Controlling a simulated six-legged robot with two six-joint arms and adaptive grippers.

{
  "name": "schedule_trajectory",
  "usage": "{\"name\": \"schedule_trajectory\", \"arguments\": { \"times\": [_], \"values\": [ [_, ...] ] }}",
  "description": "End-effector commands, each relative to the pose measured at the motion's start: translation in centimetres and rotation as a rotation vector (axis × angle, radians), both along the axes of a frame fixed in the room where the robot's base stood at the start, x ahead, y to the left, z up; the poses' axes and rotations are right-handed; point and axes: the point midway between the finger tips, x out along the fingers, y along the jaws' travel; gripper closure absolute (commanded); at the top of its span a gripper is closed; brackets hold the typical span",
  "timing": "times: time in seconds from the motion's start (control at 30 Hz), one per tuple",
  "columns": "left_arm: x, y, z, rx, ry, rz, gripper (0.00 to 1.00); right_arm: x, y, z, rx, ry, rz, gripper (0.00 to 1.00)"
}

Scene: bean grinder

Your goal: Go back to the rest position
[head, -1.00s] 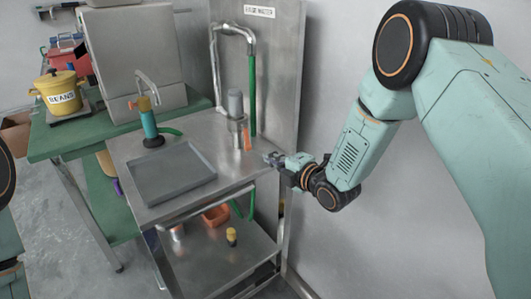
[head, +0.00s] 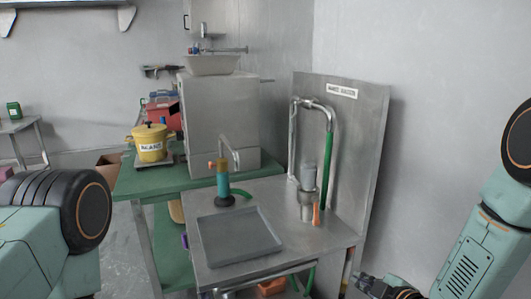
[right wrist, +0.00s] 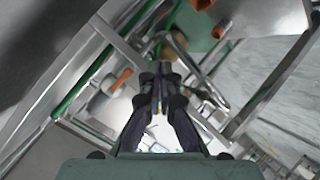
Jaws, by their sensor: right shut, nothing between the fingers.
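My right gripper (head: 372,284) shows at the bottom edge of the head view, to the right of the steel table (head: 335,237). It is apart from the grinder (head: 308,196), a steel cylinder with a grey top at the table's right. In the right wrist view my right gripper (right wrist: 161,72) has its fingers together with nothing between them. Part of my left arm shows at the lower left of the head view; its gripper is out of view.
A grey tray (head: 240,239) and a teal-handled tool (head: 223,182) are on the steel table. A yellow beans pot (head: 150,145) stands on the green table (head: 125,187) behind. Bare wall (head: 430,130) is on the right.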

Motion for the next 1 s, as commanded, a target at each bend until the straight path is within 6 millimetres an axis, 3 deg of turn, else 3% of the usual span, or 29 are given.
{"name": "schedule_trajectory", "arguments": {
  "times": [0.17, 0.3, 0.43, 0.6, 0.7, 0.77, 1.0],
  "values": [
    [0.0, 0.0, 0.0, 0.000, 0.000, 0.000, 0.34, -6.8, 0.2, -5.9, 0.267, 0.339, -0.267, 1.00],
    [0.0, 0.0, 0.0, 0.000, 0.000, 0.000, 0.34, -14.6, 0.4, -10.4, 0.424, 0.617, -0.544, 1.00],
    [0.0, 0.0, 0.0, 0.000, 0.000, 0.000, 0.34, -22.6, 0.4, -13.2, 0.487, 0.829, -0.803, 1.00],
    [0.0, 0.0, 0.0, 0.000, 0.000, 0.000, 0.34, -31.7, 0.2, -14.6, 0.437, 1.014, -1.010, 1.00],
    [0.0, 0.0, 0.0, 0.000, 0.000, 0.000, 0.34, -35.0, 0.2, -14.9, 0.380, 1.074, -1.027, 1.00],
    [0.0, 0.0, 0.0, 0.000, 0.000, 0.000, 0.34, -36.1, 0.3, -15.2, 0.358, 1.095, -1.022, 1.00],
    [0.0, 0.0, 0.0, 0.000, 0.000, 0.000, 0.34, -36.8, 0.3, -15.5, 0.347, 1.109, -1.019, 1.00]
  ]
}}
